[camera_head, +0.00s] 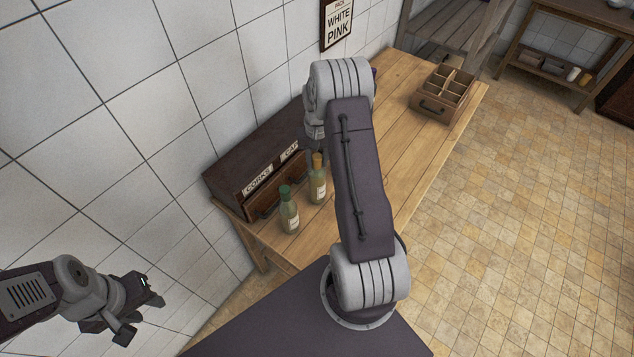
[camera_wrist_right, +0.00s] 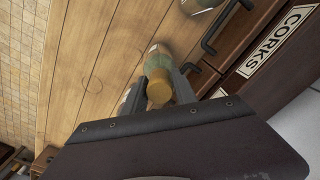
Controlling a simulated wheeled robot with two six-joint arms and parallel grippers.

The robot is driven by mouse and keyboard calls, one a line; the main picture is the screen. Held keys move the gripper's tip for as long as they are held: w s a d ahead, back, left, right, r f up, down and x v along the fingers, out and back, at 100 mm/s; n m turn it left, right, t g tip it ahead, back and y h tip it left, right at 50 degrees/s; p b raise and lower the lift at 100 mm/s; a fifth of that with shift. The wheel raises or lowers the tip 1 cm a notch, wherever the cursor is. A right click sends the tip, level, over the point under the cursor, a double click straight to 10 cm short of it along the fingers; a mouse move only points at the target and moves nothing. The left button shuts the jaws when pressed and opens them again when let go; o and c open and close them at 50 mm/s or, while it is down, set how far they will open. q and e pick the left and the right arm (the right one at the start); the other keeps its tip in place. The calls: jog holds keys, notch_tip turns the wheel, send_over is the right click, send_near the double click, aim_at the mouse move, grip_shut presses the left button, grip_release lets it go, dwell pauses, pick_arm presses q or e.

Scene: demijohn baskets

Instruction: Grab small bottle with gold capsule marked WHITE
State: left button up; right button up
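The small bottle with the gold capsule (camera_head: 318,183) stands upright on the wooden table, greenish with a pale label. Its gold capsule (camera_wrist_right: 159,92) shows from above in the right wrist view. My right gripper (camera_wrist_right: 158,88) is at the bottle's top, with one finger on each side of the capsule and neck. The fingers look apart; contact is not clear. In the head view my right arm partly hides this gripper. Another bottle with a green capsule (camera_head: 289,212) stands nearer, to the left. My left gripper (camera_head: 143,302) is empty and away from the table, its fingers apart.
A dark drawer box labelled CORKS (camera_head: 258,181) stands against the tiled wall behind the bottles. A divided wooden crate (camera_head: 440,97) sits at the table's far right end. A WHITE PINK sign (camera_head: 339,22) hangs on the wall. The table (camera_head: 405,80) is bare before the crate.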

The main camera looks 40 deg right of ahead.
grip_shut()
jog(key=shift+w, duration=0.1)
dwell(1.1)
